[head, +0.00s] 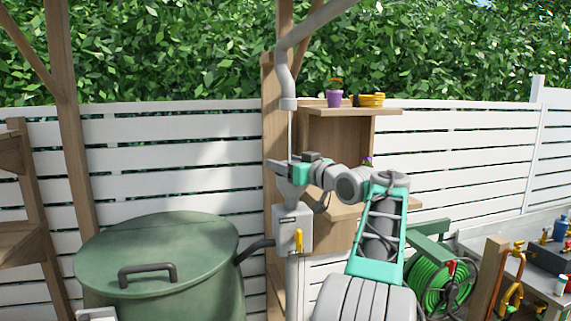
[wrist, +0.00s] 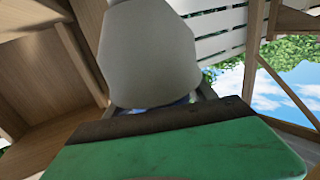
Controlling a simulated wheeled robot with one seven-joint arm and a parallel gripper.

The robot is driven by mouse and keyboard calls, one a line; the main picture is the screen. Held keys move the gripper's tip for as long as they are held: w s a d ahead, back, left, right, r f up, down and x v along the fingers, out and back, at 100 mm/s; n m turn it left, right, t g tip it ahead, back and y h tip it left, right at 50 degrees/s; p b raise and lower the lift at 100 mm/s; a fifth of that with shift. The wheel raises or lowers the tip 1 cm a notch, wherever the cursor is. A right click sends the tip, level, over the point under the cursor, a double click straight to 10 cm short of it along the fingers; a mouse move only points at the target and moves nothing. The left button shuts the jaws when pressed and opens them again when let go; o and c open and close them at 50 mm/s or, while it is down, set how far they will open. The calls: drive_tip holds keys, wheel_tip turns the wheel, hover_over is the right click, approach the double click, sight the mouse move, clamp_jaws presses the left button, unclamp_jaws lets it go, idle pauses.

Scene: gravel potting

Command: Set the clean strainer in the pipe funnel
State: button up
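In the head view, the grey pipe funnel (head: 289,192) sits on top of a light grey box on the post. My gripper (head: 275,165) is at the funnel's mouth, just above its rim, below the downpipe's end. I cannot make out the clean strainer there; it is hidden or too small to tell. In the wrist view, a large pale grey rounded shape fills the upper middle, just beyond my green gripper housing. A small bit of blue (wrist: 190,99) shows at its lower edge, and I cannot tell what it is. The fingertips are not clear.
The grey downpipe (head: 288,103) ends above the funnel, with a thin pale line below it. The grey box (head: 293,229) has a yellow handle (head: 299,240). A lidded green barrel (head: 160,250) stands left. A wooden shelf (head: 350,111) holds a purple pot (head: 334,98) and yellow saucers (head: 371,100).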

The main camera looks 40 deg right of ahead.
drive_tip(key=shift+o, duration=1.4)
drive_tip(key=shift+r, duration=0.1)
drive_tip(key=s+a+b, duration=0.1)
drive_tip(key=s+b, duration=0.1)
drive_tip(key=s, duration=1)
drive_tip(key=shift+a+r+b, duration=0.25)
drive_tip(key=shift+r+b, duration=0.05)
drive_tip(key=shift+b, duration=0.05)
drive_tip(key=shift+w, duration=0.1)
